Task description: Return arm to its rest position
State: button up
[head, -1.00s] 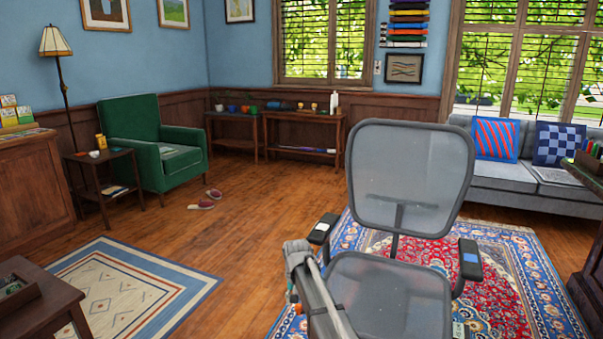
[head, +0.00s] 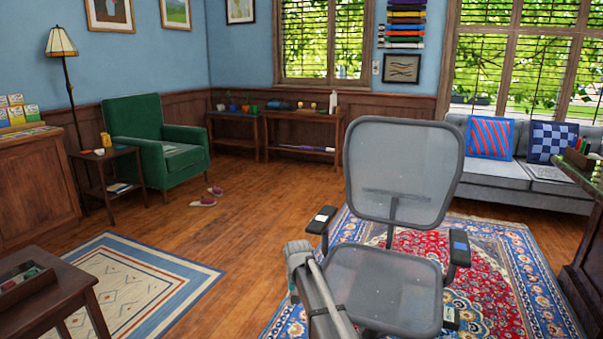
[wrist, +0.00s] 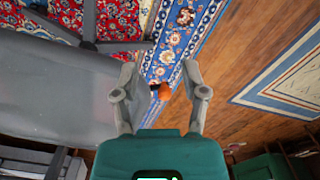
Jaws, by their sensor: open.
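My gripper (wrist: 160,78) shows in the wrist view with its two grey fingers spread apart on a teal body. A small orange thing (wrist: 163,91) shows between the fingers; I cannot tell how far beyond them it lies. Another orange-brown thing (wrist: 186,17) shows over the blue rug border. In the head view my grey arm comes up from the bottom edge, in front of the chair's left side. The gripper's fingers cannot be made out there.
A grey mesh office chair (head: 404,172) stands close ahead on a red and blue rug (head: 503,262). A low table (head: 62,300) is at lower left, a dark desk (head: 583,255) at the right edge. Wood floor (head: 235,245) is clear left of the chair.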

jog(key=s+d, duration=0.9)
jog(key=s, duration=0.2)
jog(key=s+d, duration=0.9)
jog(key=s, duration=0.3)
notch_tip(320, 180, up, 38)
jog(key=p, duration=3.7)
jog(key=shift+s+d+f+p, duration=0.15)
jog(key=shift+s+p, duration=0.05)
jog(key=shift+p, duration=0.2)
